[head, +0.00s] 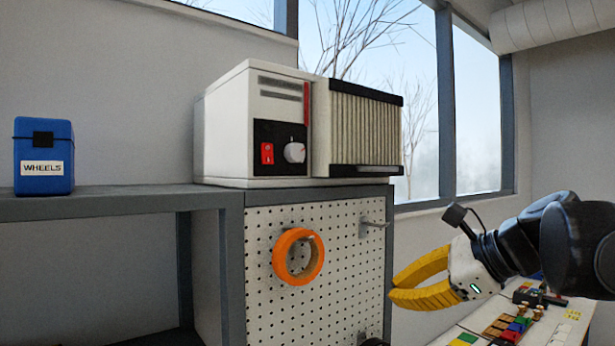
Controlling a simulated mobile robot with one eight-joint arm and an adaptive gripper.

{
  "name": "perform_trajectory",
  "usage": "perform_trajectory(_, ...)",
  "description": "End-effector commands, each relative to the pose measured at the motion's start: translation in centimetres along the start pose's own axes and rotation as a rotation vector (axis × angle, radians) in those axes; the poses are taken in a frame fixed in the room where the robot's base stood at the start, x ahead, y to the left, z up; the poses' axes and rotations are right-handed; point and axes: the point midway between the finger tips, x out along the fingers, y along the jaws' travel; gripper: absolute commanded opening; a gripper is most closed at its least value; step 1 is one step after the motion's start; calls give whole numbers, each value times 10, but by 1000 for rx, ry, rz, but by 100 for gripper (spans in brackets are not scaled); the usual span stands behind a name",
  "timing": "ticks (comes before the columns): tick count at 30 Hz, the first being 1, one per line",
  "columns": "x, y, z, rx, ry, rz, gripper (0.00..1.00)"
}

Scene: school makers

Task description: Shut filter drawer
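The filter drawer (364,128) is on the right side of a white box-shaped machine (228,128). It has a pleated beige filter face with dark top and bottom edges, and it stands out from the machine's front panel. My gripper (391,289) has yellow fingers and is at the lower right, below the drawer and apart from it. Its fingertips are close together, look shut, and hold nothing visible. How far the drawer stands out is hard to judge from this angle.
The machine stands on a grey shelf (100,205) above a white pegboard (345,265). An orange tape roll (282,272) and a metal peg (374,224) are on the pegboard. A blue WHEELS box (44,136) is at left. Small colored parts (517,326) lie on a bench at lower right.

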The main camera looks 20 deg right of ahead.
Motion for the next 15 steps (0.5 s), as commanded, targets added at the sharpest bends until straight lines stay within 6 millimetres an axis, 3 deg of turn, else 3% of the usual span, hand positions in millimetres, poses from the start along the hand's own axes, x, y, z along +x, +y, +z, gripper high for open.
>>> perform_trajectory(1,-40,-48,28,134,-42,-49,0)
perform_trajectory(3,-79,-91,50,301,-113,-103,0)
perform_trajectory(6,-124,-138,72,479,-204,-155,0)
perform_trajectory(10,-157,-169,86,604,-279,-190,0)
perform_trajectory(15,-158,-178,90,641,-305,-195,0)
